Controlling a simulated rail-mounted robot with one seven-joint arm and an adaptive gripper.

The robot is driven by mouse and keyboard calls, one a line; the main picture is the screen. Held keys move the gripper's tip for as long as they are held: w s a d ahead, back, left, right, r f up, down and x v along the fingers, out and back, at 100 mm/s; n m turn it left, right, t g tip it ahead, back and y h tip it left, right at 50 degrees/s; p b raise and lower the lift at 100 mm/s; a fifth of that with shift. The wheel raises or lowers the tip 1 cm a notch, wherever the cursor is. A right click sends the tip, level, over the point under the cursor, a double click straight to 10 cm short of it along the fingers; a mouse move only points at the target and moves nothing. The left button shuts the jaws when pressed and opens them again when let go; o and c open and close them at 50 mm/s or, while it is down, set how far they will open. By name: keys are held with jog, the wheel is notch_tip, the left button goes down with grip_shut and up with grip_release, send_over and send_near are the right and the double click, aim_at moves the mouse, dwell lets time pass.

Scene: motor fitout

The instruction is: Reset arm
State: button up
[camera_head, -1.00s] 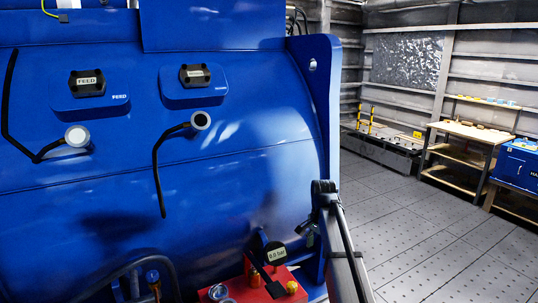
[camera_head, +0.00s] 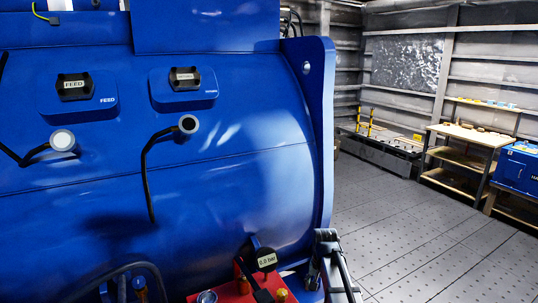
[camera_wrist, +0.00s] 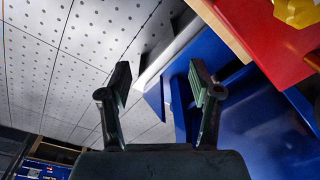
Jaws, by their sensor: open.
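My gripper (camera_wrist: 160,88) is open and empty in the wrist view, its two dark fingers apart with floor and a blue edge showing beyond them. In the head view, dark parts of my arm (camera_head: 328,265) show at the bottom, to the right of the red block and in front of the blue machine's (camera_head: 230,200) lower right edge. The gripper's fingertips cannot be made out in the head view.
The blue machine carries a FEED block (camera_head: 75,87), a second labelled block (camera_head: 185,78) and two ports with black hoses. A red block (camera_head: 245,290) with a 0.0 bar gauge (camera_head: 266,260) sits low. Open floor (camera_head: 400,230) lies right, before a workbench (camera_head: 468,135) and blue cabinet (camera_head: 518,168).

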jog(key=s+f+n+g, duration=0.3)
jog(key=s+f, duration=1.7)
jog(key=f, duration=0.3)
jog(key=s+f+g, duration=0.2)
jog(key=s+f, duration=0.3)
jog(key=s, duration=1)
jog(key=s+f+n+g, duration=0.1)
jog(key=s+f, duration=0.5)
jog(key=s, duration=1)
jog(key=shift+g, duration=0.8)
jog(key=shift+a+f, duration=0.1)
